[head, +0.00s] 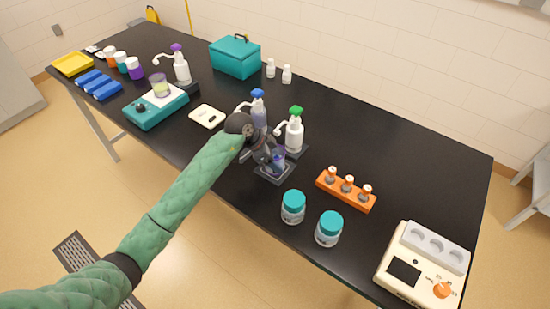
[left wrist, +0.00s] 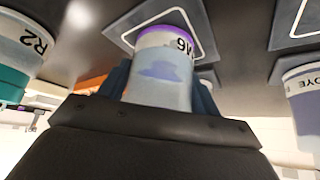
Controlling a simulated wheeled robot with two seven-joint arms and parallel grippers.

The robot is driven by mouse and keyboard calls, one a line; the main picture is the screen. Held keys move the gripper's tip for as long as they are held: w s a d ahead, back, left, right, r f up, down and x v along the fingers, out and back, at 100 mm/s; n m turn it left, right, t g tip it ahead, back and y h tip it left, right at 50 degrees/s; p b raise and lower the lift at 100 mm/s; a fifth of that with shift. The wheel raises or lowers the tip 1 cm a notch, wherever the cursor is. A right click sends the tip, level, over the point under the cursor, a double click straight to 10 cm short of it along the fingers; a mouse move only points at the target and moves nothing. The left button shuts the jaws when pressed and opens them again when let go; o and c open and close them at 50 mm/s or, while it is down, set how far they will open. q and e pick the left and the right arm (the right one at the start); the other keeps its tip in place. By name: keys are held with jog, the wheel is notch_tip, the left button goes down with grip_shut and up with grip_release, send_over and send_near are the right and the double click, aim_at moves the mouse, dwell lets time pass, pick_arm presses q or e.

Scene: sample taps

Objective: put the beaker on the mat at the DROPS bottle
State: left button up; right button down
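The beaker (head: 279,158) is clear, with bluish contents. In the left wrist view the beaker (left wrist: 158,85) shows a purple band and a partly readable label. My left gripper (head: 271,158) is shut on it, one finger against each side. The beaker is over a black mat with a pale outline (head: 272,175), just in front of the green-capped bottle (head: 294,135); I cannot tell whether it touches the mat. A blue-capped bottle (head: 258,110) and a purple-capped bottle (head: 181,68) stand farther left. I cannot read DROPS on any bottle. My right gripper is not in view.
Two teal-lidded jars (head: 293,207) (head: 329,229) and an orange rack (head: 346,191) stand right of the mat. A cream device (head: 424,265) is at the right end. Another beaker (head: 159,85) stands on a teal device (head: 156,107) at left. The back right of the table is clear.

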pick_arm(q)
jog(key=shift+o, duration=1.3)
jog(key=shift+r, duration=0.15)
jog(key=shift+a+r, duration=0.15)
jog(key=shift+r, duration=0.05)
jog(key=b+v, duration=0.2)
jog(key=v, duration=0.2)
jog(key=shift+r, duration=0.1)
jog(key=b+v, duration=0.2)
jog(key=v, duration=0.5)
jog(key=shift+r, duration=0.15)
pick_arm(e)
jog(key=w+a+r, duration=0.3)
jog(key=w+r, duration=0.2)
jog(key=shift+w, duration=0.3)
